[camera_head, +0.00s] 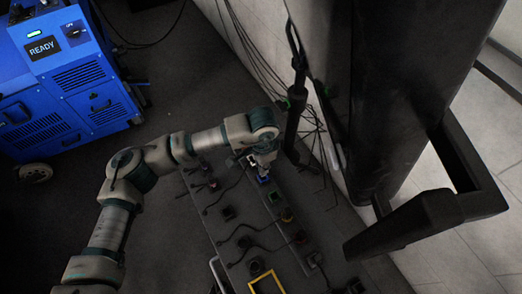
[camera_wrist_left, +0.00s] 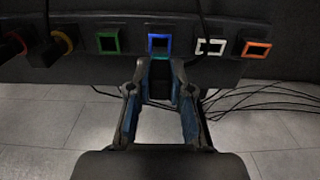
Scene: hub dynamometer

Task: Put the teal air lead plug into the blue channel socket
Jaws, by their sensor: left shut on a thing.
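The blue channel socket (camera_wrist_left: 158,41) is a blue-framed square on the dark panel, between a green frame and a white one in the left wrist view. In the head view its blue (camera_head: 264,180) shows just below my left gripper (camera_head: 257,169). In the left wrist view my left gripper (camera_wrist_left: 160,72) is shut on the dark-bodied teal air lead plug (camera_wrist_left: 160,84). A teal edge shows at the blue frame's lower side. The plug's front is hidden, and I cannot tell whether it is in the socket or just before it. My right gripper is not in view.
Green (camera_wrist_left: 108,41), white (camera_wrist_left: 210,47) and orange (camera_wrist_left: 256,49) frames flank the blue one. Dark plugs sit at the yellow (camera_wrist_left: 61,43) and red (camera_wrist_left: 14,44) frames. Loose dark cables hang at right. A blue READY cabinet (camera_head: 70,80) stands at the left.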

